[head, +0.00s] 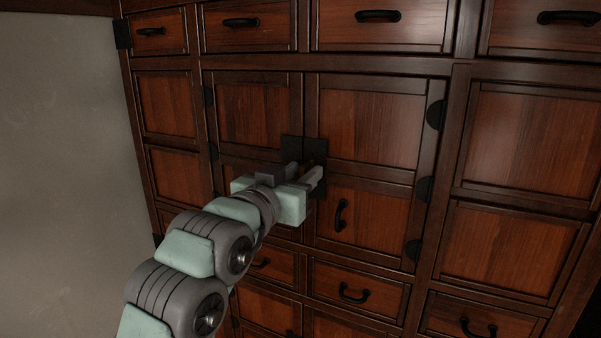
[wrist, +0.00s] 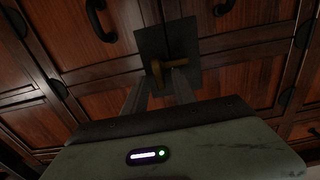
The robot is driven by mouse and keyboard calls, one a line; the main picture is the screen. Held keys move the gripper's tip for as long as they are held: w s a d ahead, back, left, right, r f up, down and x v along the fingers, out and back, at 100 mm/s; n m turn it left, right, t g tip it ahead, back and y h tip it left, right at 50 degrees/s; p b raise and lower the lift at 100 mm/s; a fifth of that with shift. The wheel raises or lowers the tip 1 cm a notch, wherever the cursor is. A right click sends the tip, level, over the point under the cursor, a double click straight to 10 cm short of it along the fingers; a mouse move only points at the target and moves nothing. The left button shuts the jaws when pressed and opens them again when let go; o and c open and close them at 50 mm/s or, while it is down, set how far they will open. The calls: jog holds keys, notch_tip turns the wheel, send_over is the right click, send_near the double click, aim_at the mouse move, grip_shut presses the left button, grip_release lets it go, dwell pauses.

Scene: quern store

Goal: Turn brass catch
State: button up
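The brass catch (wrist: 159,66) shows in the wrist view as a bent, L-shaped golden piece on a square dark plate (wrist: 155,36). In the head view the dark plate (head: 317,150) lies across the seam of the middle cabinet doors, and my gripper mostly hides the catch. My gripper (head: 306,171) is at the plate, with its fingers apart. In the wrist view my gripper (wrist: 162,77) has one finger on each side of the catch's lower part. Some gap seems to show between them. I cannot tell whether either finger touches the catch.
The wooden cabinet has a row of drawers with black handles (head: 378,16) above the doors and more drawers (head: 358,281) below. A black handle (head: 341,215) stands out right of the plate. Dark round hinges (head: 424,189) line the right door. A bare grey wall (head: 60,170) is at left.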

grip_shut()
dwell(0.6)
